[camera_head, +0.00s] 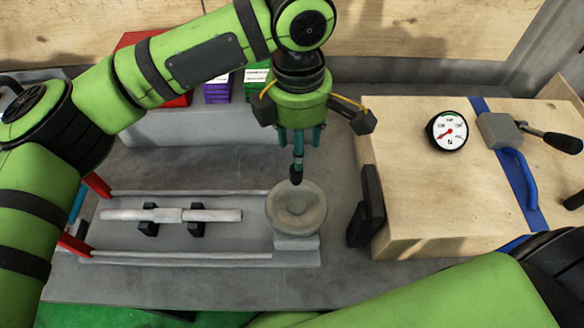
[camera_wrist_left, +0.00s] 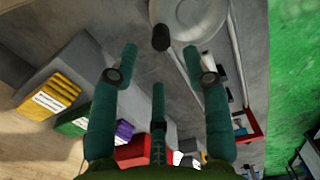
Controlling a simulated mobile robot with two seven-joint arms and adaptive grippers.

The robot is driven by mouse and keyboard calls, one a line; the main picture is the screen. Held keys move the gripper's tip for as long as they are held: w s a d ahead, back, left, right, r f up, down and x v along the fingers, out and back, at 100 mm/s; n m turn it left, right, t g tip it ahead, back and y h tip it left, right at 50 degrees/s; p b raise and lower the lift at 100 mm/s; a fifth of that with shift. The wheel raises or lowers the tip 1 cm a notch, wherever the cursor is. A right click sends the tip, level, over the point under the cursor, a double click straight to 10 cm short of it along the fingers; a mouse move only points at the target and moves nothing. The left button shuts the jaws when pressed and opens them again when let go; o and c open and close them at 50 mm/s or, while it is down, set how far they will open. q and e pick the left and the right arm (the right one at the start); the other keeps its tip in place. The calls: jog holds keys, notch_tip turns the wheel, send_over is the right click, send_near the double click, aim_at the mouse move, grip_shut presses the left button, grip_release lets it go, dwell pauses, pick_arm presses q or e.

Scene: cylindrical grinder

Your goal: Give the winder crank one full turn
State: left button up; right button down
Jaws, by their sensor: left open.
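A round grey disc (camera_head: 297,208) with a short black knob (camera_head: 296,175) at its far edge looks like the winder crank. It sits at the right end of the grey bed. My left gripper (camera_head: 299,150) points down above the knob with its teal fingers spread and empty. In the left wrist view the knob (camera_wrist_left: 160,38) stands by the rim of the disc (camera_wrist_left: 190,20), ahead of my open left fingers (camera_wrist_left: 160,58). I cannot tell the exact height gap; no contact shows. My right gripper is out of view.
A pale bar (camera_head: 115,215) rests on black supports between two rails at left. A wooden box (camera_head: 415,205) at right carries a gauge (camera_head: 447,131), a blue strip and a grey block with a black lever (camera_head: 562,142). Coloured boxes (camera_head: 217,88) stand behind.

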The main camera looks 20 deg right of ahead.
aim_at(297, 203)
pick_arm(q)
jog(key=shift+w+a+f+n+b, duration=0.1)
jog(key=shift+w+f+n+b, duration=0.1)
jog(key=shift+f, duration=0.2)
jog(key=shift+w+a+f+n+b, duration=0.1)
jog(key=shift+f+b, duration=0.05)
jog(key=shift+f, duration=0.2)
jog(key=shift+s+f, duration=0.15)
jog(key=shift+f, duration=0.1)
jog(key=shift+f+p, duration=0.7)
jog(key=shift+f, duration=2.35)
grip_shut()
